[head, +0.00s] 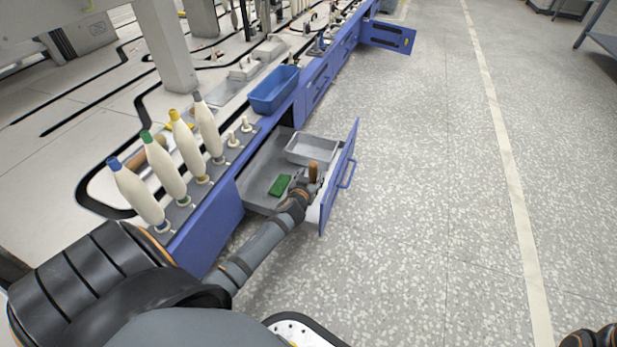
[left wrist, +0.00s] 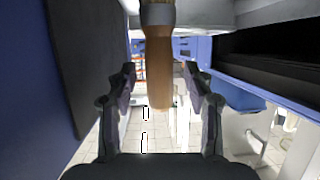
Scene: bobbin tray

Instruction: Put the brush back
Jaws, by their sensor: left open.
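The brush shows in the left wrist view as a wooden handle (left wrist: 158,70) with a grey band at the top edge; its bristle end is mostly cut off. In the head view its brown handle (head: 313,171) stands up at my left gripper, over the open drawer. My left gripper (head: 306,184) is open, and the handle lies between its two spread fingers (left wrist: 160,88) in the wrist view, with gaps on both sides. The open blue-fronted drawer (head: 256,186) has a grey inside.
A grey tray (head: 312,150) and a green block (head: 279,186) lie in the drawer. Several bobbins, one blue-tipped (head: 138,192), stand on the bench edge beside a blue bin (head: 273,90). The drawer front (head: 340,175) stands out over the floor.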

